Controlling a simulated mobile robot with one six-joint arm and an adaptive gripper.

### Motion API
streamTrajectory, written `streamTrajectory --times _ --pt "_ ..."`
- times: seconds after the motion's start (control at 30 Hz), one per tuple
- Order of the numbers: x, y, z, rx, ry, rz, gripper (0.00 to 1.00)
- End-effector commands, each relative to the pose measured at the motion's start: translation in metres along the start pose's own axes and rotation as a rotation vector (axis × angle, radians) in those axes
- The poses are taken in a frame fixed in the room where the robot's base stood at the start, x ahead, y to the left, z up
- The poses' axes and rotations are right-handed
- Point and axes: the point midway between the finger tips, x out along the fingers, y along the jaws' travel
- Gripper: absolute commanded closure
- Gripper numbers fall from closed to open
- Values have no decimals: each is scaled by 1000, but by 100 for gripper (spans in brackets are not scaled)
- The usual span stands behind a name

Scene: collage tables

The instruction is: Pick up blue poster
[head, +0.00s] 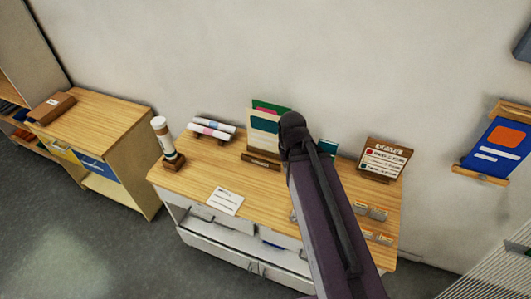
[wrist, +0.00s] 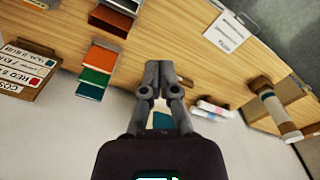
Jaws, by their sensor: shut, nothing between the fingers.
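A blue poster (head: 497,145) with an orange patch and white bars hangs on the wall at the far right of the head view. It sits between an upper and a lower wooden rail. I do not make it out for sure in the wrist view. My gripper (wrist: 158,78) has its fingertips together with nothing between them, over the wooden table. In the head view my arm reaches up over the table, well left of the poster, and hides the fingers. A teal piece (wrist: 163,121) shows partly behind my gripper in the wrist view.
The wooden table (head: 190,185) holds a tube on a stand (head: 166,143), rolls (head: 212,130), upright coloured sheets (head: 264,122), a white paper (head: 225,201) and a sign board (head: 384,160). A lower cabinet (head: 105,110) stands left. A white slatted thing (head: 490,270) is at lower right.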

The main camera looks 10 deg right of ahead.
Motion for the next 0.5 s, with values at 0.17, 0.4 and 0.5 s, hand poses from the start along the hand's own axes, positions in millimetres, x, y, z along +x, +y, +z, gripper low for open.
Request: streamTrajectory --times 0.17,0.4,0.5 --pt "0 0 0 0 0 0 100" --pt "0 0 0 0 0 0 76" --pt "3 0 0 0 0 0 54"
